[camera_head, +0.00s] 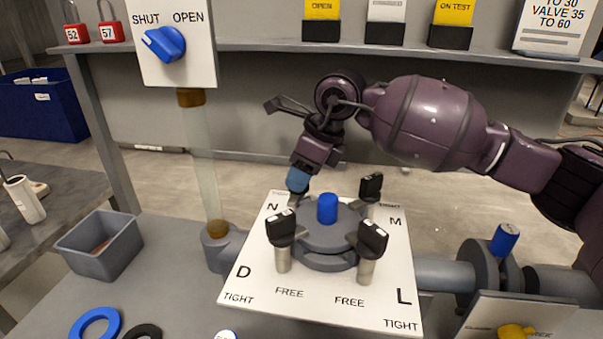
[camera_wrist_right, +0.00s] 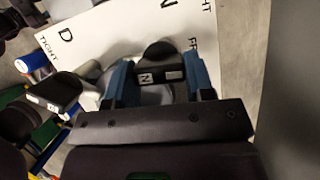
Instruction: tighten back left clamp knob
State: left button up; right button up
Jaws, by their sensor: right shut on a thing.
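The back left clamp knob, a black bar marked N (camera_wrist_right: 160,76), sits between the two blue fingers of my right gripper (camera_wrist_right: 160,82) in the right wrist view. The right gripper is shut on it. In the head view, my right gripper (camera_head: 297,182) reaches down at the plate's back left corner by the letter N and hides this knob. The white plate (camera_head: 252,290) carries a round grey cover (camera_head: 325,238) with a blue knob (camera_head: 327,208) on top. TIGHT and FREE are printed along the plate's edges. My left gripper is not in view.
Other black clamp knobs stand at front left (camera_head: 283,229), front right (camera_head: 371,240) and back right (camera_head: 371,187), close around the cover. A clear vertical tube (camera_head: 203,155) rises left of the plate. A shelf (camera_head: 400,50) runs behind. A grey bin (camera_head: 100,244) stands left.

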jog(key=n+g+b, duration=0.1)
jog(key=n, duration=0.1)
jog(key=n+g, duration=0.1)
jog(key=n, duration=0.1)
jog(key=shift+w+f+n+b, duration=0.2)
jog(key=shift+n+b, duration=0.1)
jog(key=shift+b, duration=0.1)
jog(key=n+b, duration=0.1)
jog(key=n, duration=0.1)
jog(key=shift+w+n+g, duration=0.1)
jog(key=shift+n+g, duration=0.2)
jog(key=shift+g, duration=0.1)
jog(key=shift+r+n+g+b, duration=0.15)
jog(key=shift+n+g+b, duration=0.25)
jog(key=shift+n+b, duration=0.55)
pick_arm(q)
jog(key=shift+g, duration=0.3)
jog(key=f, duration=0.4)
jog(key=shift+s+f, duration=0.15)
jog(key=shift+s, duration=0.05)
pick_arm(e)
jog(key=shift+n+h, duration=0.3)
jog(key=shift+n, duration=0.15)
jog(key=shift+r, duration=0.15)
jog(key=o, duration=0.9)
